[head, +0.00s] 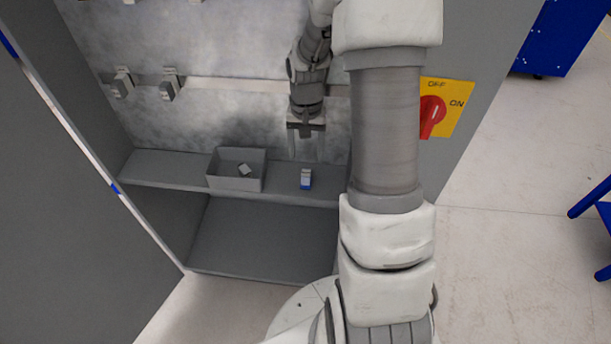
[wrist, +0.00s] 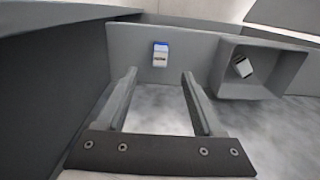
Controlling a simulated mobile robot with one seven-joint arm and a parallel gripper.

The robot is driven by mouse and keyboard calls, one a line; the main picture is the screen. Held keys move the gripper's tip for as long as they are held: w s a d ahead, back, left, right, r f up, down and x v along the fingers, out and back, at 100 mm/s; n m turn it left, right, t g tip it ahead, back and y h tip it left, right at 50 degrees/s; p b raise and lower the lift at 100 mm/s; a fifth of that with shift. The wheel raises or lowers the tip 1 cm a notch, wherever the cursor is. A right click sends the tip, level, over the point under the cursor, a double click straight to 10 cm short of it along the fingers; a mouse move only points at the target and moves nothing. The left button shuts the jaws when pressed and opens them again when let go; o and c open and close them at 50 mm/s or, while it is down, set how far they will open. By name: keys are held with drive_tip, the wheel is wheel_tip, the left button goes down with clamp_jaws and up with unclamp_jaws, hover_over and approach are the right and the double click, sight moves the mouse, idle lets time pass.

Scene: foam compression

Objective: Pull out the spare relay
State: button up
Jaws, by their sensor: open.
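A small blue-and-white block (head: 306,179), which looks like a relay, stands on the grey shelf right of an open grey bin (head: 222,184). A small pale block (head: 244,169) lies tilted inside the bin. I cannot tell which block is the spare relay. My gripper (head: 305,136) is above the shelf near the blue-and-white block, open and empty. In the wrist view the blue-and-white block (wrist: 160,54) shows beyond the gap between my fingertips (wrist: 158,76), apart from them. The pale block (wrist: 242,66) shows in the bin (wrist: 230,88) at the right.
The shelf (head: 160,167) sits inside a grey cabinet with side walls close on both sides. A rail (head: 240,84) with a few mounted modules (head: 169,84) crosses the back panel. A red switch (head: 432,116) on a yellow plate is at the right.

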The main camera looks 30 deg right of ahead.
sight(306, 173)
wheel_tip(306, 173, down, 9)
drive_tip(key=b, duration=0.6)
drive_tip(key=shift+b, duration=0.35)
idle(0.7)
clamp_jaws()
idle(1.2)
drive_tip(key=shift+r, duration=0.1)
drive_tip(key=shift+r+p, duration=2.25)
drive_tip(key=shift+r, duration=0.7)
